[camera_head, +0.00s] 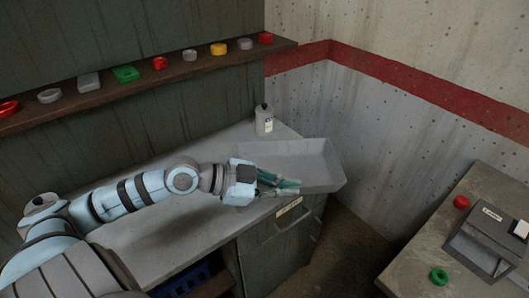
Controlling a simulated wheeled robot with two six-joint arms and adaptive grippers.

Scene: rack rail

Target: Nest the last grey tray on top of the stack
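A grey tray shape (300,160) is at the right end of the counter, its right end reaching out past the counter's corner. I cannot tell whether it is one tray or several nested ones, nor whether it rests on the counter. My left gripper (298,187) is at the near left side of it, with its green fingers across the near wall. The fingers look close together, and their contact with the wall is not clear. The arm hides part of the tray's left end. My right gripper is not in view.
A white bottle (264,120) stands on the grey counter (190,240) behind the tray. A wall shelf (190,66) holds several small coloured items. A side bench (420,265) at right carries a grey device (485,245), a red piece (461,202) and a green ring (439,276).

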